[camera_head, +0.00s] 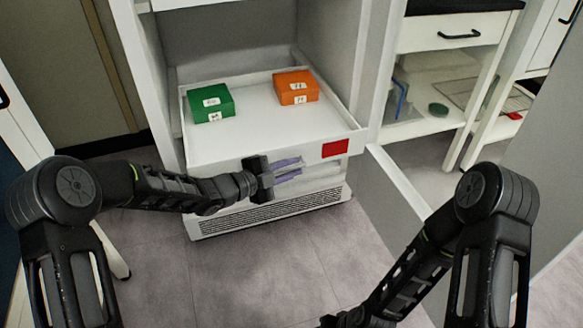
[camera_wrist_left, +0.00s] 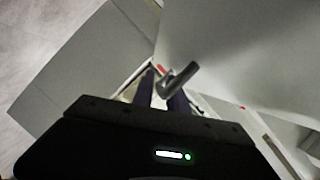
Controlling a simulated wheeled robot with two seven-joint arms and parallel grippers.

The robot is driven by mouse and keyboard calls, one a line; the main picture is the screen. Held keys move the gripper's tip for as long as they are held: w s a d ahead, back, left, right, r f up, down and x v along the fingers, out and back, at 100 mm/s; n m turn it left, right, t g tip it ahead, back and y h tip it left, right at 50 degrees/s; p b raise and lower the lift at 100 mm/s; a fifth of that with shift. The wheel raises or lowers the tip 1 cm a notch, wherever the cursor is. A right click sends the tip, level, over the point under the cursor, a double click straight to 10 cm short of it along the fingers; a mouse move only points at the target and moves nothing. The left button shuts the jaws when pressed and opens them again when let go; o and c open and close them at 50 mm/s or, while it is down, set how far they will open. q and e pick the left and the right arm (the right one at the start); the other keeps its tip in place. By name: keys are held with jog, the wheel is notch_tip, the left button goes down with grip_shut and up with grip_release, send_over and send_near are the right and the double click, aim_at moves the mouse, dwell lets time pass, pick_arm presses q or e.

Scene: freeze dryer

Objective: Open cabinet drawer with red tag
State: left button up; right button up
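The white drawer (camera_head: 236,146) with a red tag (camera_head: 335,148) on its front stands pulled out of the cabinet. Its handle (camera_head: 291,169) is on the front panel, left of the tag; a grey handle bar also shows in the left wrist view (camera_wrist_left: 182,77). My left gripper (camera_head: 287,169) is at the handle, its purple fingers on both sides of it, and appears shut on it. The left wrist view shows the two fingers (camera_wrist_left: 162,92) with the bar at their tips. My right gripper (camera_head: 335,322) is only partly in view at the bottom edge, so its opening is hidden.
A green box (camera_head: 211,103) and an orange box (camera_head: 296,86) lie inside the drawer. A vented base (camera_head: 270,212) is below it. An open door panel (camera_head: 395,185) stands to the right. A counter with a drawer (camera_head: 452,33) is at the back right. The floor in front is clear.

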pick_arm(q)
jog(key=p+v, duration=0.2)
jog(key=v, duration=0.4)
jog(key=shift+s+a+r+p, duration=0.2)
jog(key=shift+s+a+p, duration=0.05)
jog(key=shift+a+p, duration=0.05)
jog(key=shift+s+a, duration=0.3)
jog(key=shift+a, duration=0.05)
jog(key=shift+s, duration=0.1)
